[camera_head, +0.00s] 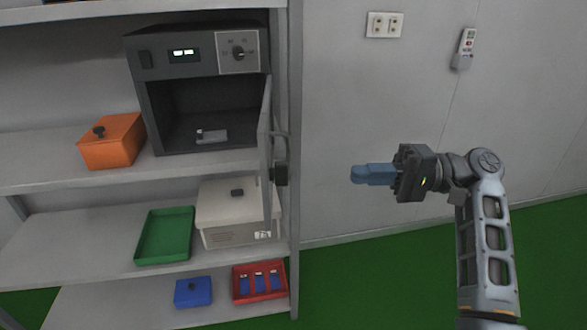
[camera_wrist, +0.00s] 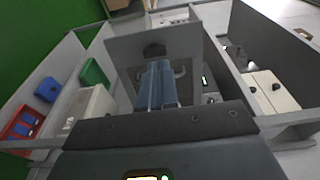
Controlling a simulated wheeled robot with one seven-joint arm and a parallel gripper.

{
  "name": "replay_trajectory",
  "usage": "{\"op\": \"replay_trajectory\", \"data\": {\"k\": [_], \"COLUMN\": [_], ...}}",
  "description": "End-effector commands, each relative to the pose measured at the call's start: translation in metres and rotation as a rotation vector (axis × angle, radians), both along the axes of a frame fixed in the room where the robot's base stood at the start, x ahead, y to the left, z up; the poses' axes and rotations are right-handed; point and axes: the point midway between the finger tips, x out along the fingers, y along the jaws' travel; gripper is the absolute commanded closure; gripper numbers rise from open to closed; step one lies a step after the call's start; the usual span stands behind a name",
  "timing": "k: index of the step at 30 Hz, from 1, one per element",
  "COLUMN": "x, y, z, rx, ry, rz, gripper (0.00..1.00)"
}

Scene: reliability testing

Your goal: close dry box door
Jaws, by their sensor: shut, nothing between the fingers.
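The dry box (camera_head: 146,62) is a dark grey cabinet on the upper shelf, with a lit display and a dial. Its door (camera_head: 266,150) stands open at the right side, seen nearly edge-on, with a dark latch or handle (camera_head: 280,175) on it. A small grey object (camera_head: 211,136) lies inside the box. My gripper (camera_head: 356,174) is shut and empty, right of the door and apart from it, its blue fingers pointing left. In the wrist view the fingers (camera_wrist: 157,65) overlap the grey door panel (camera_wrist: 190,44), covering part of it.
The shelf upright (camera_head: 295,200) stands just right of the door. An orange box (camera_head: 112,150), a green tray (camera_head: 165,257), a white box (camera_head: 215,212), a blue box (camera_head: 193,292) and a red tray (camera_head: 238,290) sit on the shelves. The space around my gripper before the wall is clear.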

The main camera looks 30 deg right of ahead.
Motion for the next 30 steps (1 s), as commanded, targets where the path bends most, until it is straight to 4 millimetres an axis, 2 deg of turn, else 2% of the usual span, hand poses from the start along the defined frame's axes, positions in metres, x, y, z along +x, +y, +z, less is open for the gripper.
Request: {"op": "replay_trajectory", "data": {"k": [5, 21, 30], "x": [0.007, 0.053, 0.063], "y": [0.016, 0.105, 0.123], "z": [0.001, 0.002, 0.001], "rx": [0.000, 0.000, 0.000], "ry": [0.001, 0.001, -0.001], "rz": [0.006, 0.005, 0.001], "gripper": [1.00, 1.00, 1.00]}}
